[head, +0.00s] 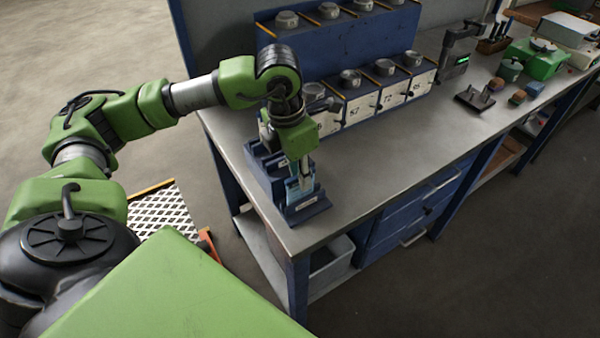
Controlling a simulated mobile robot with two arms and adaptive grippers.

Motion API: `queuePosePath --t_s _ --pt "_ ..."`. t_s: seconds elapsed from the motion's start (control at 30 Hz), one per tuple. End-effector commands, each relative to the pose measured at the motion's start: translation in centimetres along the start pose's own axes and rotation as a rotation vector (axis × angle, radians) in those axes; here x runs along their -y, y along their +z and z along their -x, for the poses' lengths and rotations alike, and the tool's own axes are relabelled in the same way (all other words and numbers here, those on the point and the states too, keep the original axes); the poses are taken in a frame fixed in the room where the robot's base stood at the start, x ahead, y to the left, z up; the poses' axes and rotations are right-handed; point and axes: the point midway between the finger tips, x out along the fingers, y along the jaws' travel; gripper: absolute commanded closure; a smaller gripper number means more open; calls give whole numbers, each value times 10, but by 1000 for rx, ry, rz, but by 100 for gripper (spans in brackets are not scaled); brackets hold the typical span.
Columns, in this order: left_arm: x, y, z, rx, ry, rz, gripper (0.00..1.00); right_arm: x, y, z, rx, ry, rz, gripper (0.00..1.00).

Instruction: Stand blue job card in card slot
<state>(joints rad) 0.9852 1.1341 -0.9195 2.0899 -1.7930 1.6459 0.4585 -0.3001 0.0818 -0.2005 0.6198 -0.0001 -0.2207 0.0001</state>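The light blue job card (292,190) is upright at the blue card holder (306,208), near the left front corner of the bench. The holder has a stepped blue body and a small pale label on its front. My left gripper (302,178) points down directly over the holder, with its fingertips at the card. The fingers overlap the card in the head view, and I cannot tell whether they are closed on it. The card's lower edge is hidden, so how deep it sits in the slot does not show. My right gripper is not in view.
A blue rack (340,45) with numbered white-fronted boxes and round lids stands close behind the holder. A black stand (474,98), a green case (535,58) and small blocks lie farther right. The bench top (390,150) right of the holder is clear.

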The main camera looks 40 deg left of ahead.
Motion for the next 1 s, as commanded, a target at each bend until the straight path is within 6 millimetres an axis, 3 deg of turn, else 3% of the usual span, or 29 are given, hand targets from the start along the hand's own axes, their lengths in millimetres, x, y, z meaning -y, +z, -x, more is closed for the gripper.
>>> queuePosePath --t_s 0.33,0.47,0.8,1.0 --pt "0 0 0 0 0 0 74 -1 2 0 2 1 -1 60" --pt "0 1 9 3 0 0 74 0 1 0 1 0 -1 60" --pt "0 2 78 6 0 0 74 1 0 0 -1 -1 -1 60" --pt "0 1 109 2 0 -1 74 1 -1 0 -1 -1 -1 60"
